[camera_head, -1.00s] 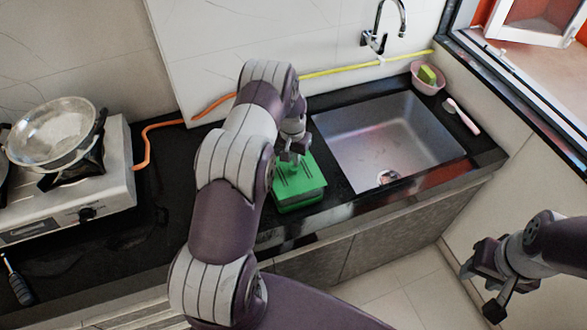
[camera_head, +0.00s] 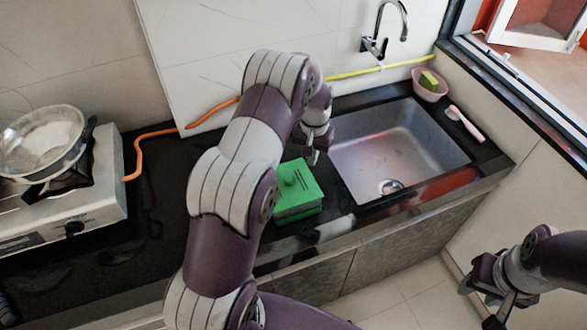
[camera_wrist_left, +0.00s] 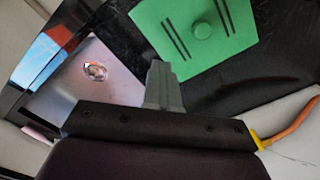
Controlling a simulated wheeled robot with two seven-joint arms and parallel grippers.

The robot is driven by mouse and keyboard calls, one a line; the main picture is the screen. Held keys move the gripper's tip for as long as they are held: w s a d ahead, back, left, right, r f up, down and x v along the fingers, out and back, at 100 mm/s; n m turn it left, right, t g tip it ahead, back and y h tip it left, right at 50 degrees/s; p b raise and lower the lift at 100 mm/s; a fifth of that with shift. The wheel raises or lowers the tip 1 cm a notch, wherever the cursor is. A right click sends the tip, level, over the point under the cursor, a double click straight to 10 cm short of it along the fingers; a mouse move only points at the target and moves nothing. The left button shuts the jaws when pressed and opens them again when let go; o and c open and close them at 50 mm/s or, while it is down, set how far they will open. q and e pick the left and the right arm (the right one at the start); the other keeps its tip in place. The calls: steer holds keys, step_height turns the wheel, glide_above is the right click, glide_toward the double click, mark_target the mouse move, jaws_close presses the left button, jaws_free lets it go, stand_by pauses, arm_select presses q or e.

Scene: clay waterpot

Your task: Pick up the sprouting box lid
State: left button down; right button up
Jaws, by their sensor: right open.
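The sprouting box (camera_head: 298,208) is a green box on the black counter, left of the sink. Its flat green lid (camera_head: 300,181) lies on top. My right gripper (camera_head: 482,300) is open and empty at the lower right, away from the counter.
The steel sink (camera_head: 400,150) lies right of the box, with a faucet (camera_head: 378,45) behind. A stove (camera_head: 70,215) with a pan (camera_head: 40,140) is at left. An orange-yellow hose runs along the wall.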

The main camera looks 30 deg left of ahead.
arm_select(q)
steer(key=w+d+r, duration=0.2)
steer(key=d+r, duration=0.1)
steer(key=d, duration=0.2)
steer(key=shift+w+b, duration=0.15)
steer(key=shift+b, duration=0.25)
steer(key=c, duration=0.9)
jaws_free()
steer(key=shift+s+r, duration=0.2)
steer(key=shift+c, duration=0.2)
steer(key=o, duration=0.5)
steer(key=shift+o, duration=0.3)
steer(key=shift+w+f, duration=0.15)
steer(key=shift+w, duration=0.1)
